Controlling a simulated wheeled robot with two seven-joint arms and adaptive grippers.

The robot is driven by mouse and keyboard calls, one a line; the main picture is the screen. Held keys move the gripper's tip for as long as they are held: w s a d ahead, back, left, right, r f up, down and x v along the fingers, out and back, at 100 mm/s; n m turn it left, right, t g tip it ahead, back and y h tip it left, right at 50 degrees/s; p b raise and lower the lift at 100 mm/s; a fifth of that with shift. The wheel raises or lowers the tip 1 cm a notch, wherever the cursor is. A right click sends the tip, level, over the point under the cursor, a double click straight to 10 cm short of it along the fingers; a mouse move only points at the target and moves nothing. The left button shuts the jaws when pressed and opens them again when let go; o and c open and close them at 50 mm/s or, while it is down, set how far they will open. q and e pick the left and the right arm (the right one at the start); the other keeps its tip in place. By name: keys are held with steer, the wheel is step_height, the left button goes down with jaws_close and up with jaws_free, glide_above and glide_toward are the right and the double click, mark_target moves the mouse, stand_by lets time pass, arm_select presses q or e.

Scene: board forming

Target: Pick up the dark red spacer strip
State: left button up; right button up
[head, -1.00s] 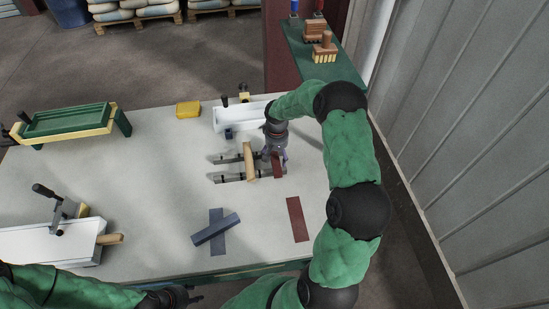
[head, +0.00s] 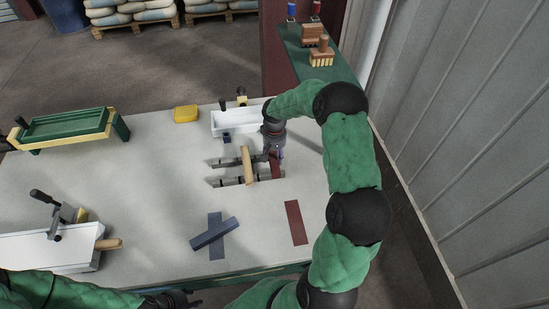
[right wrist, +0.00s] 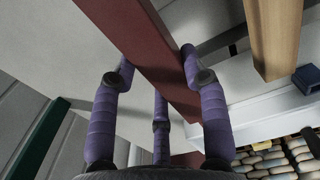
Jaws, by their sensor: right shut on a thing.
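The dark red spacer strip (head: 275,169) lies on the dark rails (head: 232,182) at the right of the table. My right gripper (head: 275,152) is over its far end. In the right wrist view, the purple fingers (right wrist: 160,85) are shut on the strip (right wrist: 150,50), which runs between them. My left gripper (head: 180,299) is at the bottom edge of the head view, small and partly cut off. I cannot tell whether it is open.
A tan strip (head: 247,163) lies on the rails just left of the red one. A flat dark red patch (head: 296,222) is on the table (head: 150,190). A blue strip (head: 210,235) lies crosswise over a blue patch. A white trough (head: 238,121) stands behind the rails.

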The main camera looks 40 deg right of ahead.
steer(key=s+r, duration=0.1)
steer(key=r, duration=0.1)
steer(key=s+a+r, duration=0.1)
steer(key=r, duration=0.1)
steer(key=s+r, duration=0.2)
steer(key=shift+a+r+p, duration=0.25)
steer(key=shift+a+p, duration=0.05)
steer(key=shift+p, duration=0.05)
steer(key=shift+s+a+r, duration=0.6)
steer(key=shift+s+r, duration=0.15)
steer(key=shift+s, duration=0.75)
steer(key=shift+s+a+r, duration=0.55)
steer(key=shift+s+r, duration=0.15)
steer(key=shift+s, duration=0.85)
steer(key=shift+s+a+r, duration=0.6)
steer(key=shift+s+r, duration=0.15)
steer(key=shift+s, duration=0.75)
